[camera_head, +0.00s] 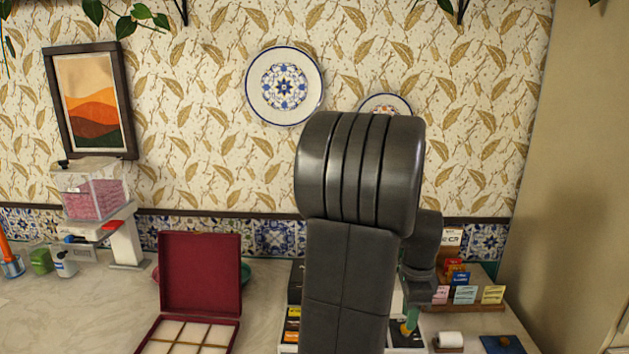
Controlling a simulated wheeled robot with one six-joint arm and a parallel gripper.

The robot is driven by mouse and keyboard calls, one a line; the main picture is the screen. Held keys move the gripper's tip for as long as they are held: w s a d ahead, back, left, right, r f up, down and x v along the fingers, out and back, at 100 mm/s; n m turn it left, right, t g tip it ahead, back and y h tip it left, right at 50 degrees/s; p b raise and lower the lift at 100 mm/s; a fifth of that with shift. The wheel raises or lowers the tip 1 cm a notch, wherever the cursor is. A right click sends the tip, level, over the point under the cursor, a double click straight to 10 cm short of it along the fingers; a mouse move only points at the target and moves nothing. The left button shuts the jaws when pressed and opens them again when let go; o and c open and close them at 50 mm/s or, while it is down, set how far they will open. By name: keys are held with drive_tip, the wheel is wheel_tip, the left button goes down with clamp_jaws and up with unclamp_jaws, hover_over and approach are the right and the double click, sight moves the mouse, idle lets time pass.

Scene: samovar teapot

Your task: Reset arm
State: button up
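My dark grey arm rises upright in the middle of the view and covers much of the counter and wall behind it. Its wrist end bends down on the right side of the arm, above the counter. My gripper (411,322) is mostly hidden there behind the arm, small and dark against the items below. I cannot see whether its fingers are apart or whether it holds anything. No samovar or teapot can be made out.
An open dark red box (201,274) with a divided tray stands left of my arm. A dispenser with pink contents (95,200) is at the far left. Tea packets (465,294) stand on a rack at right. Counter (75,315) is clear at front left.

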wheel_tip(320, 180, up, 10)
drive_tip(key=r, duration=0.1)
wheel_tip(320, 180, down, 14)
drive_tip(key=shift+f, duration=0.1)
drive_tip(key=shift+n, duration=0.5)
drive_tip(key=n, duration=0.7)
drive_tip(key=shift+n, duration=0.4)
wheel_tip(320, 180, up, 12)
